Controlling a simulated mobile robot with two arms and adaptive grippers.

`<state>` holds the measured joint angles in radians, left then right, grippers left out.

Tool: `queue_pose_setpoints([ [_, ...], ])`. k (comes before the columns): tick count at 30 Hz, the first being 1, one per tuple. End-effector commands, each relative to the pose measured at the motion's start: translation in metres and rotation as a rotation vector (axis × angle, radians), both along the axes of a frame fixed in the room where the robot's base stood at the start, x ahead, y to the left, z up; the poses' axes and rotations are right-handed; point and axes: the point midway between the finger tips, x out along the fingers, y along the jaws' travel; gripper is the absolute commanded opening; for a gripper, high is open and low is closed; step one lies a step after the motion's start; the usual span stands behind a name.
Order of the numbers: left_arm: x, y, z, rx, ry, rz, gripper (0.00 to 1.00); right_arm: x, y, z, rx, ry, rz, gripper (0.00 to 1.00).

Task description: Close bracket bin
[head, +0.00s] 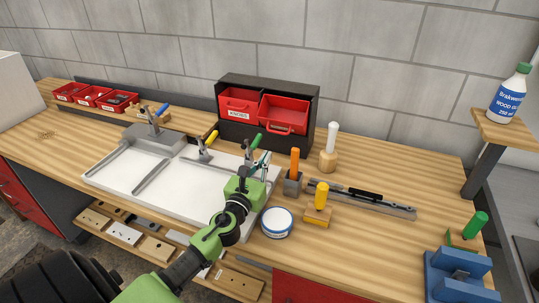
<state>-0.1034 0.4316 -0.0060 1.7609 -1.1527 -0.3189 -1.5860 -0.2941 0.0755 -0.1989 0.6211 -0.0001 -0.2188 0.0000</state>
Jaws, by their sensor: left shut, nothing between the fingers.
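A black cabinet (268,82) stands at the back of the workbench against the wall and holds two red bins. The right bin (285,114) is pulled out toward me, with its open top and front handle showing. I cannot read a label on it. The left bin (239,102) has a white label that seems to read KNOBS, and it sits further back. My left gripper (262,160) is shut and empty, over the right end of the white board, in front of and below the right bin in the picture. It appears apart from the bin. My right gripper is not in view.
Green- and yellow-handled clamps (207,147) stand on the white board (108,183). A white tub (277,222), an orange-handled tool (294,164), a yellow-handled tool (320,200) and a white-topped tool (330,146) stand to the right.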

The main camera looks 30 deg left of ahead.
Motion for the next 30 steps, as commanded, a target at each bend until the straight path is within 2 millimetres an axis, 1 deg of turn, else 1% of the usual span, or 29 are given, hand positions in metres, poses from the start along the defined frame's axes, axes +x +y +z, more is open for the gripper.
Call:
queue_pose_setpoints([
  [1, 0.009, 0.002, 0.004, -0.002, -0.002, 0.002, 0.0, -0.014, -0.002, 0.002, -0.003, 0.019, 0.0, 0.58],
  [3, 0.02, 0.005, 0.004, -0.003, -0.003, 0.001, 0.0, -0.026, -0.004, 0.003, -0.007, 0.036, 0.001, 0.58],
  [6, 0.038, 0.009, 0.006, -0.004, -0.003, 0.002, 0.0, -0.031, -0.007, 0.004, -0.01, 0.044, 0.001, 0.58],
  [8, 0.047, 0.011, 0.005, -0.004, -0.002, 0.002, 0.0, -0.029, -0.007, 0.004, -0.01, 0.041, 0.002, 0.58],
  [11, 0.061, 0.014, 0.006, -0.006, -0.001, 0.001, 0.0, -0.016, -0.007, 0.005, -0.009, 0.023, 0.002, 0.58],
  [12, 0.066, 0.015, 0.006, -0.006, -0.002, 0.001, 0.0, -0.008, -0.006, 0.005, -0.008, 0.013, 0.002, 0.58],
  [15, 0.074, 0.018, 0.006, -0.005, -0.002, 0.002, 0.0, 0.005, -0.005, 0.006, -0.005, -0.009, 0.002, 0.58],
  [17, 0.078, 0.019, 0.006, -0.004, -0.001, 0.002, 0.0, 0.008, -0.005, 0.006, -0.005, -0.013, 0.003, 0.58],
  [20, 0.081, 0.019, 0.007, -0.005, -0.001, 0.001, 0.0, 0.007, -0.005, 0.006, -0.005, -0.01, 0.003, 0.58],
  [30, 0.081, 0.019, 0.007, -0.005, -0.001, 0.001, 0.0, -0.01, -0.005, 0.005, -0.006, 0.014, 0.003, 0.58],
])
